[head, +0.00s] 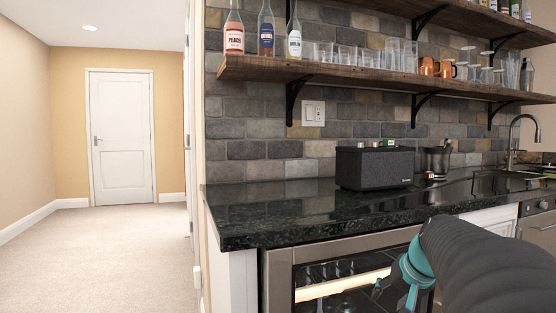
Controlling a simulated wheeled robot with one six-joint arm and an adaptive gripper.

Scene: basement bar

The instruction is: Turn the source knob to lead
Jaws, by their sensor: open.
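A black box-shaped amplifier or speaker (375,170) stands on the dark stone counter near the backsplash. Small knobs or switches show on its top edge, one of them greenish (389,143). They are too small for me to read labels or tell which is the source knob or where it points. My gripper (390,292) is at the lower right, in front of the counter and below its top. It is open and empty, well apart from the box. Part of the gripper is hidden by my arm and the picture's lower edge.
The counter (270,215) is clear left of the box. A dark metal container (435,160) stands right of it, then the sink faucet (513,140). A wooden shelf (400,83) with bottles and glasses hangs above. A glass-fronted cooler (330,285) is below the counter.

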